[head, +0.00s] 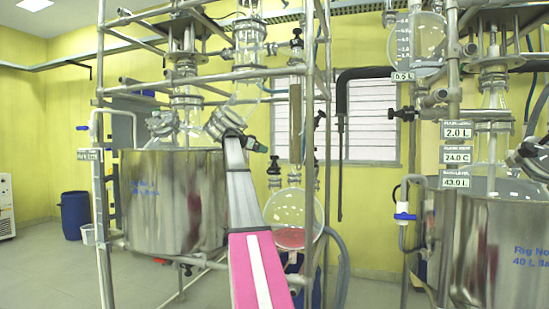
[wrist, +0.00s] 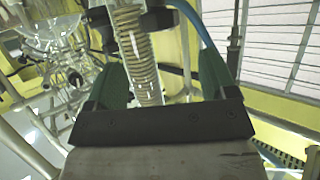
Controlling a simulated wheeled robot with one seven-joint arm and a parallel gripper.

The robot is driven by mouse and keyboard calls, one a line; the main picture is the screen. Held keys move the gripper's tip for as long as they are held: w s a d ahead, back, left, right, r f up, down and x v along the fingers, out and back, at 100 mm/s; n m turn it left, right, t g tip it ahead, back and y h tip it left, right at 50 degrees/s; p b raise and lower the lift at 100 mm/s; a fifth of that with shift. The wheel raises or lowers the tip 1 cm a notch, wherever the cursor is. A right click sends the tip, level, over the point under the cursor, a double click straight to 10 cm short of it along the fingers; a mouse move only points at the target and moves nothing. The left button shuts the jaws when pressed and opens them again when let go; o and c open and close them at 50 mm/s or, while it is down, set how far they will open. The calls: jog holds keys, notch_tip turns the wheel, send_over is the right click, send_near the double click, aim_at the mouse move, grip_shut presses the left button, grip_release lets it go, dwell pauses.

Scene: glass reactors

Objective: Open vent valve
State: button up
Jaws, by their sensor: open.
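My gripper (head: 260,146) is at the end of my arm, in front of the glass reactor's frame. In the wrist view my gripper (wrist: 163,65) has its two green fingers apart, with nothing held between them. A glass tube with a coil (wrist: 135,55) shows between the fingers, seemingly beyond them. A dark fitting (wrist: 158,19) sits beside the tube. In the head view, a small black-handled valve (head: 274,166) is just right of and below my gripper, and another (head: 296,40) is higher up. I cannot tell which is the vent valve.
A steel bath (head: 172,205) stands left of my arm, and a round glass flask (head: 290,218) hangs to its right. Metal frame poles (head: 309,130) surround the glassware. A second steel bath (head: 500,245) is at the right. The floor at left is mostly clear.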

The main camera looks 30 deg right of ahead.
aim_at(274, 157)
jog(key=x, duration=0.9)
jog(key=shift+f, duration=0.1)
jog(key=c, duration=0.9)
